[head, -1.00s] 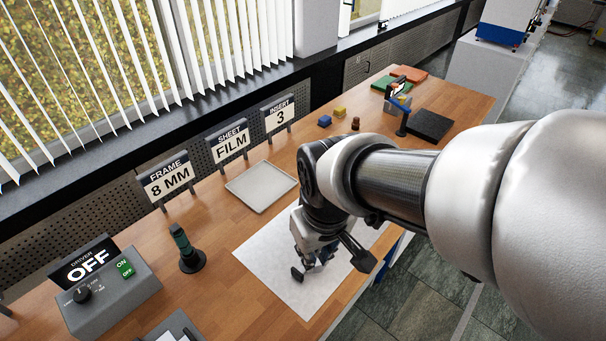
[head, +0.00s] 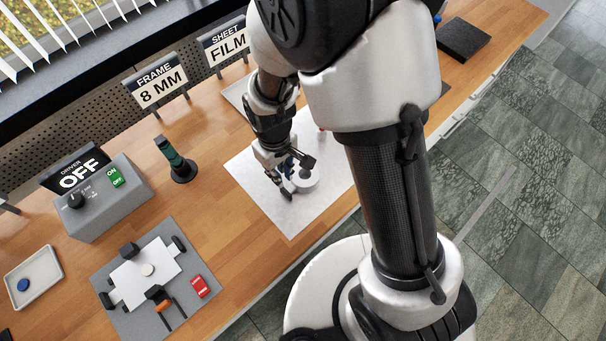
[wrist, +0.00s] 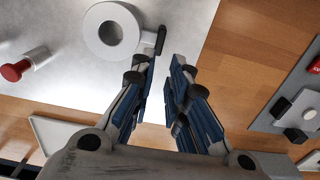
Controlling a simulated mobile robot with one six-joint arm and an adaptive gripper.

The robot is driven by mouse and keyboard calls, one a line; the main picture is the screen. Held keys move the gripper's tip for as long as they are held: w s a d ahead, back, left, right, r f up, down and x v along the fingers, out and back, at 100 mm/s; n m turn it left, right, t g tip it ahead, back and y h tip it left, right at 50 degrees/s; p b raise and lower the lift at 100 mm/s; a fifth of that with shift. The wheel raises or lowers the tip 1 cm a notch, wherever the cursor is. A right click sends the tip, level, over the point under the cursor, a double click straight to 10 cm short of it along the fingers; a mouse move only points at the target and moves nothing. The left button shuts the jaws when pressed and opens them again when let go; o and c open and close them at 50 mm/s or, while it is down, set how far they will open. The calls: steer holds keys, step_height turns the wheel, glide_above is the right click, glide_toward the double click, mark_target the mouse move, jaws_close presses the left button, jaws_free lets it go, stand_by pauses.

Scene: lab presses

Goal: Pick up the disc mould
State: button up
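The disc mould appears to be the pale grey ring with a round centre hole (wrist: 92,33) and a dark tab on its side, lying flat on a white sheet (wrist: 55,85). In the head view the ring (head: 309,182) lies on the same sheet (head: 262,205), partly hidden by my gripper (head: 287,188). In the wrist view my gripper (wrist: 161,70) is open, with a narrow empty gap between its blue-padded fingers. The tab lies just ahead of the fingertips, near the gap. Whether a finger touches it cannot be told.
A red-knobbed piece (wrist: 15,71) lies on the sheet left of the ring. A grey plate with a white card (head: 150,275), a driver box (head: 97,200), a dark green upright tool (head: 177,160) and a small tray (head: 33,278) stand leftward. Bare wood lies between.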

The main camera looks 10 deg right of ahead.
mark_target(283, 188)
step_height(283, 188, down, 9)
steer(key=shift+w+d+r+b, duration=0.1)
steer(key=shift+r+b, duration=0.1)
steer(key=shift+b, duration=0.9)
steer(key=shift+c, duration=0.4)
jaws_close()
steer(key=shift+r, duration=0.1)
